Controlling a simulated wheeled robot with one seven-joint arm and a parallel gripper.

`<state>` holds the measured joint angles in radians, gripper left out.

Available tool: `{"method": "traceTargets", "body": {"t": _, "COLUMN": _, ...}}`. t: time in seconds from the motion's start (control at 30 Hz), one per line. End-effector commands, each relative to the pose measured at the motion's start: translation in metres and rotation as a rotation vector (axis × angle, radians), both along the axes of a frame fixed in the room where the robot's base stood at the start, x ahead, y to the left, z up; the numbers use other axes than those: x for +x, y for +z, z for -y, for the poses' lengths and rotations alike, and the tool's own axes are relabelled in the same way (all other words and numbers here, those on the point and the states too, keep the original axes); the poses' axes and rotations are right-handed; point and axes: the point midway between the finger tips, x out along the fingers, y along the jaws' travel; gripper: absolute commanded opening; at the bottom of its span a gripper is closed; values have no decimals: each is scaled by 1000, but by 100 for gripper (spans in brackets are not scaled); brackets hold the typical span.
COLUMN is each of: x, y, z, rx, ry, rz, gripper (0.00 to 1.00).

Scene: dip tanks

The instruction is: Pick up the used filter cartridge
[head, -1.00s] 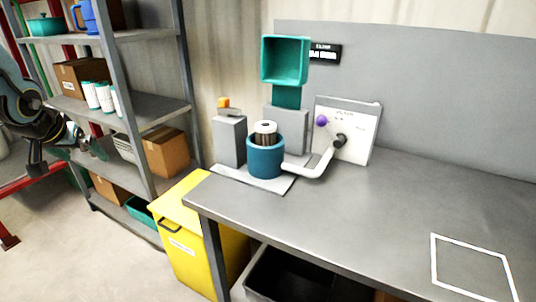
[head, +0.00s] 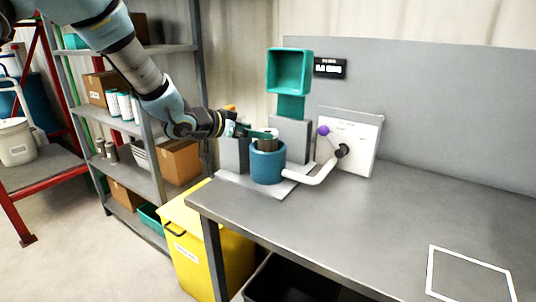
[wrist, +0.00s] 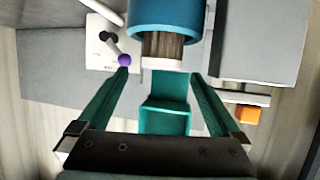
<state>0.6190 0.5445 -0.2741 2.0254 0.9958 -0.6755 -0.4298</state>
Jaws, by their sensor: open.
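The used filter cartridge (wrist: 163,48) has a brownish pleated body and a white end cap. It stands partly inside the blue round housing (head: 267,167) on the bench; the housing also shows at the top of the wrist view (wrist: 168,14). In the head view only a dark part of the cartridge (head: 268,146) shows, its top hidden by my gripper (head: 262,133). My gripper has teal fingers and is open. In the wrist view its fingertips (wrist: 159,74) lie to either side of the white cap, with gaps and no visible contact.
A teal open box (head: 289,72) on a post stands behind the housing. A grey block (head: 233,155) is left of it. A white pipe (head: 318,177) and a panel with a purple knob (head: 354,140) are right. A yellow bin (head: 205,240) stands beside the bench.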

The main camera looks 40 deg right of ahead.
Motion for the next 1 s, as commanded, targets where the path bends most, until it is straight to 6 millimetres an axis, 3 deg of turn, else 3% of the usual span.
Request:
{"method": "traceTargets", "body": {"t": 0.3, "x": 3, "y": -12, "z": 40, "rx": 1, "ry": -1, "rz": -1, "gripper": 100}}
{"method": "traceTargets", "body": {"t": 0.6, "x": 4, "y": -15, "z": 44, "rx": 1, "ry": 1, "rz": 0, "gripper": 100}}
{"method": "traceTargets", "body": {"t": 1.0, "x": 4, "y": -15, "z": 44, "rx": 0, "ry": 1, "rz": 0, "gripper": 56}}
